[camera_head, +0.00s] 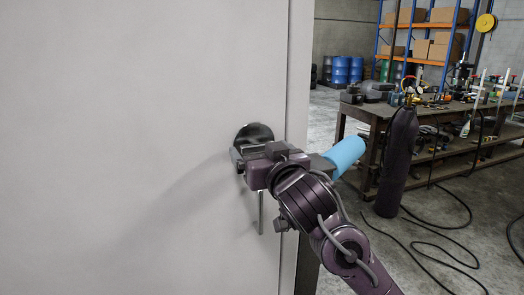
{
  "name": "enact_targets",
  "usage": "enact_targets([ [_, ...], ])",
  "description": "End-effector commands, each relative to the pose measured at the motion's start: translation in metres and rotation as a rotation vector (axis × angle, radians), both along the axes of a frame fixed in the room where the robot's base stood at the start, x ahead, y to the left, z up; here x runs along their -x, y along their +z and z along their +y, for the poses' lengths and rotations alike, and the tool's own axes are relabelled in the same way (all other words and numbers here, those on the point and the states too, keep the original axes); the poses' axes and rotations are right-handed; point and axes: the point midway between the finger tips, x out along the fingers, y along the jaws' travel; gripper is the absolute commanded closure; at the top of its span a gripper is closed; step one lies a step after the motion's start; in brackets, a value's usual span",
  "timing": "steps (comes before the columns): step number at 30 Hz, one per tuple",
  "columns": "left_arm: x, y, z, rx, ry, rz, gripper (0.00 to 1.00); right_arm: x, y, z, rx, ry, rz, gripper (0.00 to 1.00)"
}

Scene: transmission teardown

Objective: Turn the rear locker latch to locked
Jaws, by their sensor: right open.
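The rear locker (130,120) fills the left of the view as a flat pale grey door. Its latch (254,132) is a dark round metal plate near the door's right edge, mostly covered by my gripper. My right gripper (238,158) is at the latch, its jaws open and in front of the lower part of the round plate. A thin metal bar (261,212) hangs down below the gripper; I cannot tell what it belongs to. Contact between the fingers and the latch is hidden, as is the latch's turned position. My left gripper is not in view.
A light blue cylinder (346,154) shows just behind my right wrist. A dark gas cylinder (397,160) stands by a cluttered workbench (450,112) at right, with hoses on the floor. Orange-and-blue shelving (412,27) and blue barrels (348,70) stand at the back.

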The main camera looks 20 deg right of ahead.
Motion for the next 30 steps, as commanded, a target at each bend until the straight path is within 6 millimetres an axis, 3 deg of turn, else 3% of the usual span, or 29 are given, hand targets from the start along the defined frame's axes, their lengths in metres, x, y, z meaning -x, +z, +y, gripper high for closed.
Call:
enact_targets([
  [2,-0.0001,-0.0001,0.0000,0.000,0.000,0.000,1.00,0.0001,0.0000,-0.0001,0.000,0.000,0.000,0.12],
  [12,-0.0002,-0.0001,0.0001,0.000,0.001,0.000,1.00,0.0003,0.0000,-0.0002,0.000,0.000,0.000,0.54],
  [22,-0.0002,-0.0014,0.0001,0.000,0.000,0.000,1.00,0.0003,-0.0001,-0.0004,0.055,-0.001,-0.002,0.54],
  [30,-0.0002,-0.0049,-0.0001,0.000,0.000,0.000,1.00,0.0004,-0.0002,-0.0004,0.236,-0.001,-0.009,0.54],
])
